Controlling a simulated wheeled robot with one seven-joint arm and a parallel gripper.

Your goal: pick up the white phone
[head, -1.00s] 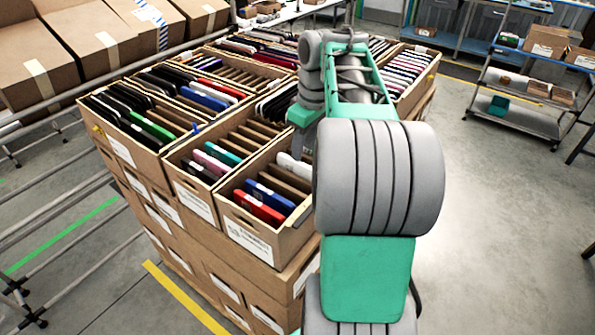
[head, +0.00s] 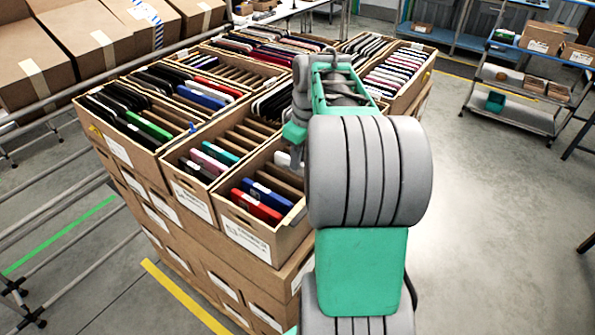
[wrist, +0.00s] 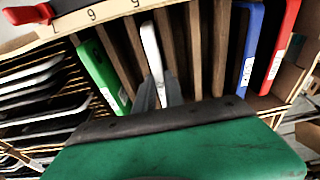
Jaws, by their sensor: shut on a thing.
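The white phone (wrist: 150,46) shows edge-on in the wrist view, upright between brown dividers. My gripper (wrist: 159,88) is shut on its near end, with the dark fingers on both sides of it. In the head view my gripper (head: 297,155) is over the back of the front carton (head: 258,235), and the white phone is mostly hidden behind it and my arm. I cannot tell how far the phone is out of its slot.
In the wrist view a green phone (wrist: 103,75) stands left of the white one, and a blue phone (wrist: 249,50) and a red phone (wrist: 281,45) stand to the right. Brown dividers (wrist: 194,50) stand close by. More filled cartons (head: 130,150) surround the front one.

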